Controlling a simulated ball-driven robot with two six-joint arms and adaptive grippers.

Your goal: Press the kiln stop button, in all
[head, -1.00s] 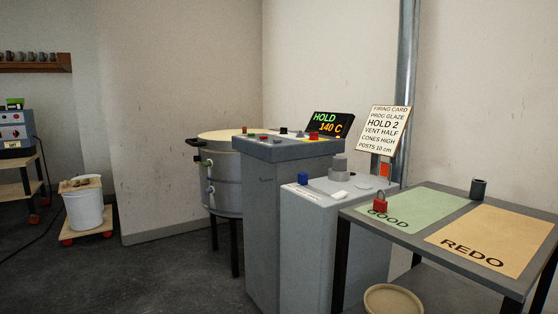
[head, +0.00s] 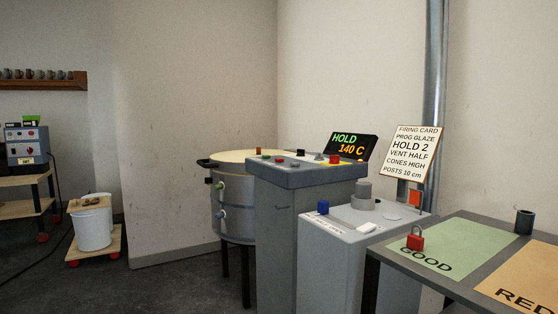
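The round metal kiln (head: 234,200) with a pale lid stands on dark legs, left of a grey control pedestal (head: 272,230). The pedestal's sloped top carries several small controls. Among them are a small red one (head: 279,160) and a red block-like one (head: 334,159) below the display. I cannot tell from their markings which is the stop button. The display (head: 351,146) reads HOLD in green and 140 C in orange. Neither of my grippers is in view.
A lower grey cabinet (head: 340,260) with a blue knob stands right of the pedestal, before a firing card (head: 411,153). A table (head: 455,292) with GOOD and REDO areas holds a red padlock (head: 415,239). Floor (head: 180,285) at the left front is clear.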

